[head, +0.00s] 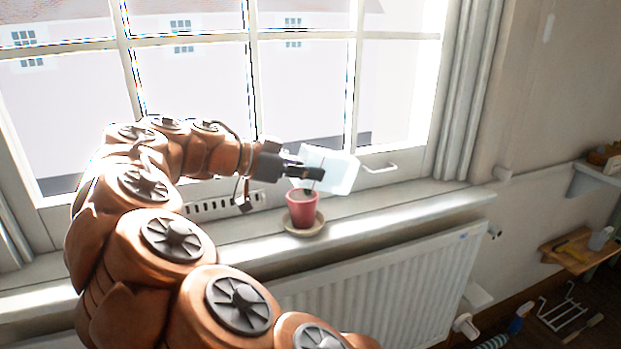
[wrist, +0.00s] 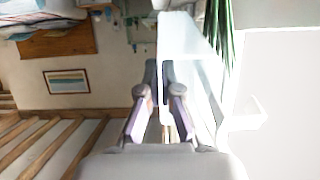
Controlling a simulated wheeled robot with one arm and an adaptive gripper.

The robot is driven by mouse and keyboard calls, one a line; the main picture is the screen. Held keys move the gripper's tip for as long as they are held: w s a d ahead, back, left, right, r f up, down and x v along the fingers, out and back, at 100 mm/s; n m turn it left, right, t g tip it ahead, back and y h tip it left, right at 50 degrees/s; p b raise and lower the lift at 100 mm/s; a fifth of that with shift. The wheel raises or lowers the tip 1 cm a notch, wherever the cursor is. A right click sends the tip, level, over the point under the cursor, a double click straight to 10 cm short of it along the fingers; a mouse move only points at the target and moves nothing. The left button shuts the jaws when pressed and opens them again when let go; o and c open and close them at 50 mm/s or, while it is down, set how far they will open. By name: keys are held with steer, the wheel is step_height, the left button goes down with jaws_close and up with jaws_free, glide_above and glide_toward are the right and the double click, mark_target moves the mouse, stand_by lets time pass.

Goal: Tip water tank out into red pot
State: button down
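The water tank (head: 342,174) is a pale, translucent box, held tilted over the windowsill in the head view. It also shows in the wrist view (wrist: 188,38), washed out by light. My gripper (head: 318,173) is closed on the near side of the tank; its two fingers (wrist: 160,80) show close together in the wrist view. The red pot (head: 302,212) stands upright on a tan saucer (head: 304,228) on the sill, just below the gripper and the tank's left part. Dark soil shows at its top. I cannot tell whether water is in the tank or flowing.
The window (head: 200,75) is right behind the arm, with a handle (head: 380,167) right of the tank. A white radiator (head: 385,275) is below the sill (head: 400,212). A grey curtain (head: 468,90) hangs at right. The sill right of the pot is clear.

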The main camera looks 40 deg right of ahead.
steer(key=shift+b, duration=0.3)
steer(key=shift+d+g+h+b, duration=0.1)
steer(key=shift+g+h+b, duration=0.2)
steer(key=shift+h+b, duration=0.4)
steer(key=shift+r+h, duration=0.25)
steer(key=shift+h, duration=0.05)
stand_by(0.4)
steer(key=shift+f+y, duration=0.2)
steer(key=shift+y, duration=0.8)
steer(key=shift+a+f+t+y, duration=0.1)
steer(key=shift+t+y, duration=0.2)
steer(key=shift+y, duration=0.3)
steer(key=shift+a+f+t+y, duration=0.1)
steer(key=shift+t+y, duration=0.2)
steer(key=shift+y, duration=0.3)
steer(key=shift+d, duration=0.1)
steer(key=shift+s+d+f+t+y, duration=0.1)
steer(key=shift+s+d+t+y, duration=0.1)
steer(key=shift+d+y, duration=0.3)
steer(key=shift+s+d+t+y, duration=0.1)
steer(key=shift+d+t+y, duration=0.1)
steer(key=shift+d+y, duration=0.25)
